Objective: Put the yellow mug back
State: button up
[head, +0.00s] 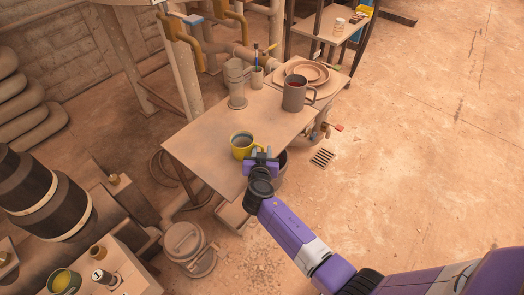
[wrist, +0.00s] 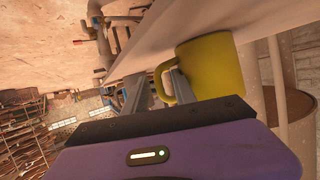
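The yellow mug (head: 241,146) stands upright on the brown table (head: 205,150), near its front right edge, with something dark inside. In the wrist view the mug (wrist: 215,65) fills the upper middle, its handle toward my fingers. My gripper (head: 258,156) is at the mug's right side, by the handle. In the wrist view my gripper's two fingers (wrist: 155,82) are apart, one on each side of the handle, with one finger seeming to pass through the loop. I cannot tell whether they touch the handle.
A grey mug (head: 295,93) with red contents, stacked plates (head: 308,72), a brush cup (head: 257,77) and a tall grey cylinder (head: 236,85) stand toward the table's back. The table's left part is clear. A valve with a red handle (head: 338,128) sticks out at right.

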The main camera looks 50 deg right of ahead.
jog(key=v, duration=1.2)
jog(key=shift+p, duration=0.3)
jog(key=s+a+f+n+t+y, duration=0.25)
jog(key=s+a+n+y, duration=0.5)
jog(key=s+a, duration=0.7)
jog(key=s+a+r+n+t+y, duration=0.1)
jog(key=s+r+t, duration=0.1)
jog(key=s+r, duration=0.5)
jog(key=s+a+r+n+t+y, duration=0.1)
jog(key=s+r+n+t+y, duration=0.1)
jog(key=s+r, duration=0.5)
notch_tip(320, 180, up, 6)
jog(key=shift+f, duration=0.2)
notch_tip(320, 180, up, 8)
jog(key=p, duration=0.8)
